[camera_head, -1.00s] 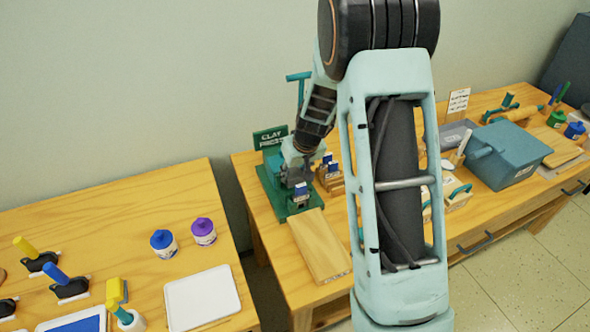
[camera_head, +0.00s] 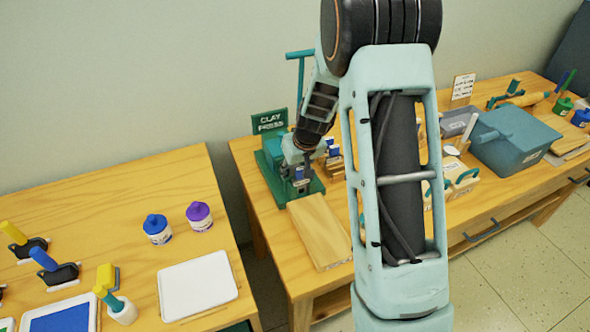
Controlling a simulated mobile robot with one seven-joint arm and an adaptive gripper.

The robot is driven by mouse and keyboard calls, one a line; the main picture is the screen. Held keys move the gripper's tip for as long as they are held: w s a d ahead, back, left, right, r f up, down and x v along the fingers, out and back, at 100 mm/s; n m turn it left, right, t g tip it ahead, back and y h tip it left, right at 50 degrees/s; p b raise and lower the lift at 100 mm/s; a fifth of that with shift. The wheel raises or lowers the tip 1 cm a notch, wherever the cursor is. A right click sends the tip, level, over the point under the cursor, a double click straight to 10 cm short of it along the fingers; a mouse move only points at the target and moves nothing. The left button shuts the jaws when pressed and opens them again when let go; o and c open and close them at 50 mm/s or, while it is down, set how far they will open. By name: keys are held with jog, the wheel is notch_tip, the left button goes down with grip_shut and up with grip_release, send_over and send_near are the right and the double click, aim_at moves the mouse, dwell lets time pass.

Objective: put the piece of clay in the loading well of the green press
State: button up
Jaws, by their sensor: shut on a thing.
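The green press (camera_head: 272,183) stands at the left end of the right-hand table, with a "CLAY PRESS" sign (camera_head: 270,122) behind it. My gripper (camera_head: 301,182) points down over the front part of the press, its fingers small and dark. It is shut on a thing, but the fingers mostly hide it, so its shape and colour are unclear. The loading well is hidden by my gripper.
A wooden board (camera_head: 319,232) lies in front of the press. A small wooden rack (camera_head: 335,166) with blue-topped pieces stands close to its right, partly behind my arm. A blue-grey box (camera_head: 515,145) is farther right. A gap separates the left table (camera_head: 130,215).

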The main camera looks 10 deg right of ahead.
jog(key=o, duration=1.4)
jog(key=shift+c, duration=0.2)
notch_tip(320, 180, up, 8)
jog(key=p, duration=0.4)
jog(key=shift+p, duration=0.4)
